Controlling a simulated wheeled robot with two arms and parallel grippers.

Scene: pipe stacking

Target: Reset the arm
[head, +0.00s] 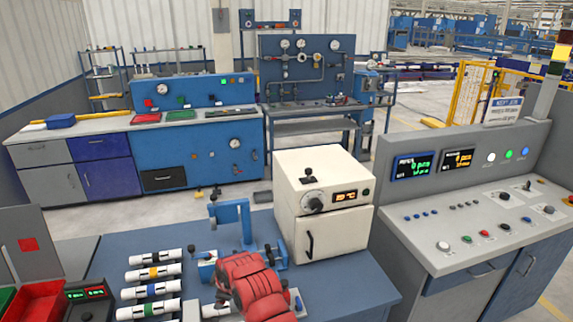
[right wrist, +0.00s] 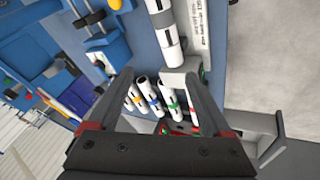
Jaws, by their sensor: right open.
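My right gripper (right wrist: 155,78) shows in the right wrist view with its two dark fingers spread apart and nothing between the tips. Beyond them, short white pipes with coloured bands (right wrist: 153,98) lie side by side on the bench. In the head view, several of these white pipes (head: 152,273) lie in a column at the left of the blue bench. A larger white pipe with black marks (right wrist: 164,28) shows at the top of the right wrist view. In the head view, a red part of my arm hangs over the bench and the gripper's fingers cannot be made out. My left gripper is out of view.
A blue clamp-like stand (head: 232,222) and a white oven-like box (head: 323,205) stand on the bench (head: 350,295). A red bin (head: 38,302) and a small display box (head: 87,296) are at the left. A grey control console (head: 470,215) stands at the right.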

